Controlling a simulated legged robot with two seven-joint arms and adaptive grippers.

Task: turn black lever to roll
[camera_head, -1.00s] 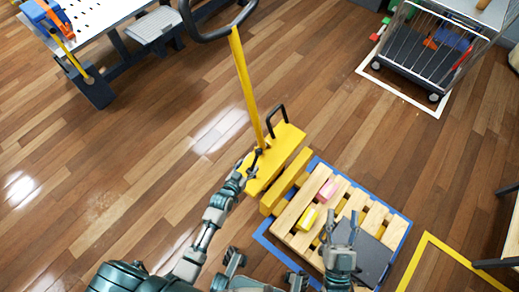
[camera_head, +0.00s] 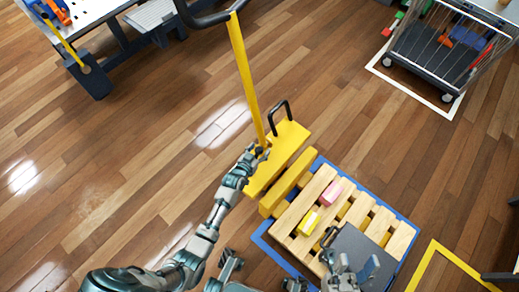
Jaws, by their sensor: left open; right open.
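A yellow pallet jack (camera_head: 285,145) stands left of the pallet, with a tall yellow pole (camera_head: 242,70). A black loop-shaped lever (camera_head: 286,105) rises from its body, to the right of the pole's foot. A large black handle (camera_head: 215,20) tops the pole, cut by the top edge. My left gripper (camera_head: 261,151) is open at the pole's foot, below the black loop and apart from it. Whether it touches the jack I cannot tell. My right gripper (camera_head: 351,264) is open over the dark case on the pallet.
The wooden pallet (camera_head: 400,240) carries a pink block (camera_head: 333,191), a yellow block (camera_head: 309,222) and a dark case (camera_head: 358,246), within blue floor tape. A wire cage cart (camera_head: 425,70) stands at the top right, a workbench (camera_head: 90,12) at the top left. The left floor is clear.

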